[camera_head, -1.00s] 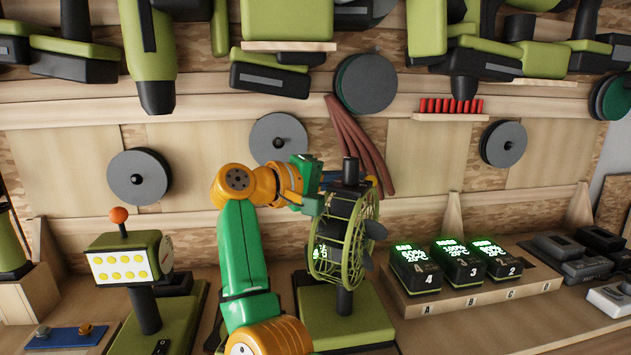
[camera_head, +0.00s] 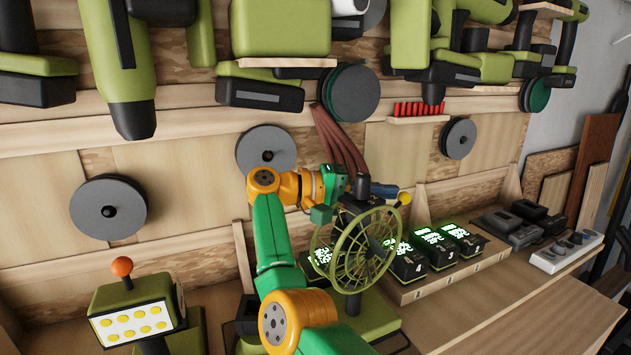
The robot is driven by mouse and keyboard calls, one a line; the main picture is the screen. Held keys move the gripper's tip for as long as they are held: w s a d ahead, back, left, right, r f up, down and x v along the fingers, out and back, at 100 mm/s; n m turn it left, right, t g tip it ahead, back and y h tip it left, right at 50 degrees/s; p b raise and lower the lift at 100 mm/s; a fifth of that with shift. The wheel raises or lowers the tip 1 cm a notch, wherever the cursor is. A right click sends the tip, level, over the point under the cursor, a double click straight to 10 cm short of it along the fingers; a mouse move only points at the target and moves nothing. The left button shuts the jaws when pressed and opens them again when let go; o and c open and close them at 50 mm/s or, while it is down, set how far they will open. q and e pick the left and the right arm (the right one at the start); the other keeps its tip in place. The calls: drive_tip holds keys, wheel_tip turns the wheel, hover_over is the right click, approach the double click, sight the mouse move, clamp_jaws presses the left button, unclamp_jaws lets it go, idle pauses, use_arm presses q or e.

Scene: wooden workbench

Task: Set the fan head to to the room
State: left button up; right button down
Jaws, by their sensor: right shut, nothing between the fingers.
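The fan stands on the bench near the middle of the head view. Its round olive wire-cage head (camera_head: 352,250) is tilted and faces mostly toward the camera, angled to the right. A black post sticks up behind the cage's top, and the olive base (camera_head: 372,320) is partly hidden by my arm. My right gripper (camera_head: 343,196), on the green and orange arm, is at the upper left of the fan head, close behind the cage. It is shut and holds nothing. Whether it touches the fan is unclear. My left gripper is out of view.
A wooden rack (camera_head: 425,287) with several lit battery packs is right of the fan. Black chargers (camera_head: 515,225) and a grey power strip (camera_head: 563,252) lie farther right. An olive device with an orange knob (camera_head: 122,266) stands left. The front right bench is clear.

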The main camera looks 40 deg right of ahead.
drive_tip(key=shift+s+d+r+m+g+y+p, duration=0.1)
drive_tip(key=shift+s+m+g+y+p, duration=0.65)
drive_tip(key=shift+g+p, duration=0.2)
drive_tip(key=shift+s, duration=0.1)
